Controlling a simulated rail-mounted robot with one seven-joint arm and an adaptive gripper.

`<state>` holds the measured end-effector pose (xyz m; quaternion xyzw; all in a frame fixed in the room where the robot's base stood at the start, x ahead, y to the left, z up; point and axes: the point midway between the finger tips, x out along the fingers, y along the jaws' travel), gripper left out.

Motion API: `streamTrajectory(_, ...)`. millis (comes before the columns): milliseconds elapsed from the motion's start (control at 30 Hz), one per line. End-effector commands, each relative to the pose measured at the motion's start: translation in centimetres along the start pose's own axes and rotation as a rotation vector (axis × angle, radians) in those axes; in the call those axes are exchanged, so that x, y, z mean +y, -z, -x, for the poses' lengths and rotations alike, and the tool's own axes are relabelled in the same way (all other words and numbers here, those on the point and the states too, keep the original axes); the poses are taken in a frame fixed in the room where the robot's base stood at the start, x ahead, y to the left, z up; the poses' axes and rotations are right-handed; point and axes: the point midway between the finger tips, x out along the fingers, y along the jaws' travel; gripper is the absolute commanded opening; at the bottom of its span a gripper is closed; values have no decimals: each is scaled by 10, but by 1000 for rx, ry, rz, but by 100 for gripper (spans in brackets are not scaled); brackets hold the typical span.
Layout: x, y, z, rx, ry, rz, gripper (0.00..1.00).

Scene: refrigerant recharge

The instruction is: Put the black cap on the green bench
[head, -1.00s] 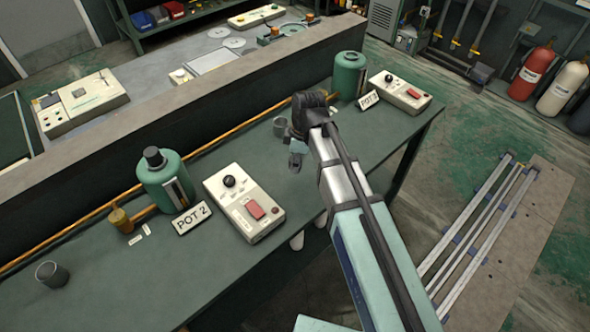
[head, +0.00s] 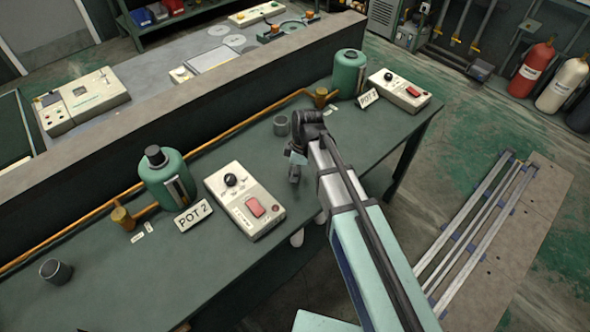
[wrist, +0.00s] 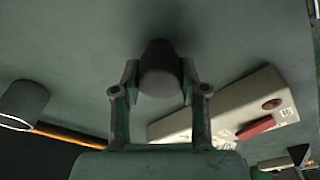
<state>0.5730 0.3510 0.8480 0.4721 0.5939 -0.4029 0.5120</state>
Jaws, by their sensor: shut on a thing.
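My gripper (head: 294,178) hangs over the green bench (head: 330,172), between the two control boxes. In the wrist view my gripper (wrist: 160,82) is shut on the black cap (wrist: 160,72), its fingers on either side of it. The green bench top (wrist: 75,45) fills the view behind the cap. I cannot tell whether the cap touches the bench. In the head view the held cap is too small and covered to make out clearly.
A grey cup (head: 281,125) stands behind my gripper; a control box (head: 244,200) is to the left. A green canister with a black top (head: 166,178) stands by the POT 2 sign (head: 193,215). Another canister (head: 349,75) and box (head: 398,90) are farther back.

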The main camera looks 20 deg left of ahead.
Motion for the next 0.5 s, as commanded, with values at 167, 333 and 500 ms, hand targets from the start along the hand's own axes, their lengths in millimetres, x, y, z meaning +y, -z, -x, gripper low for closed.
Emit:
streamTrajectory(167,0,0,-2,0,0,0,68)
streamTrajectory(333,0,0,-2,0,0,0,68)
streamTrajectory(500,0,0,0,0,0,0,68)
